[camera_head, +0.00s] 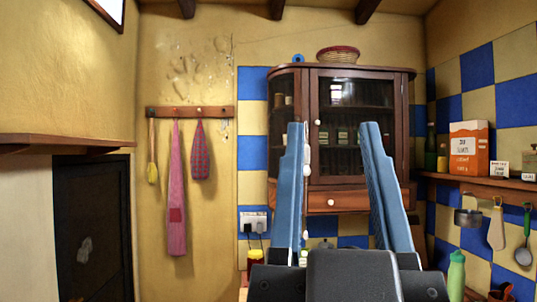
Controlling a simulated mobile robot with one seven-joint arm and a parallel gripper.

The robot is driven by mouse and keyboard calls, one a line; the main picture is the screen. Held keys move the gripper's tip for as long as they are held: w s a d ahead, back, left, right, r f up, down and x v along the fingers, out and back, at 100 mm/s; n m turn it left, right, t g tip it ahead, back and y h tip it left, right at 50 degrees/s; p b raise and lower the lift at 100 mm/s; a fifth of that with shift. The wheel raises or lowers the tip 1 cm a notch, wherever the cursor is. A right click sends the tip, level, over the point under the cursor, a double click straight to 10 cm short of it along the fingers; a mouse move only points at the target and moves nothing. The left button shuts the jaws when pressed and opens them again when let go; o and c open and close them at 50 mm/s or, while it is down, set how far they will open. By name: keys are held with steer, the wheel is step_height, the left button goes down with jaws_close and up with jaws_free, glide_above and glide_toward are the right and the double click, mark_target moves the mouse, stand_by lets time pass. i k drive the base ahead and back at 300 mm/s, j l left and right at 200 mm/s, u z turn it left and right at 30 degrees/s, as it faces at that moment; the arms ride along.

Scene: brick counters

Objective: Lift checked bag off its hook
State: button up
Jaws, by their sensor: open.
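The checked bag (200,152) is a small red and dark checked pouch. It hangs from a peg on the wooden hook rail (190,112) on the yellow wall, left of centre. A long pink apron (177,190) hangs just to its left, and a yellow-headed utensil (152,165) hangs farther left. My gripper (336,130) is in the foreground, right of the bag, with its two blue fingers pointing up and wide apart. It is open, with nothing visible between the fingers, and it is clear of the bag in the picture.
A dark wooden glass-fronted cabinet (355,95) stands behind my fingers, with a basket (338,54) on top. A shelf (490,183) at right holds a box (469,148) and bottles, with hanging utensils below. A wooden ledge (60,140) juts out at left. The wall below the bag is bare.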

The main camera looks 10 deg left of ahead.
mark_target(199, 159)
steer(key=i+u, duration=0.5)
steer(key=i, duration=0.95)
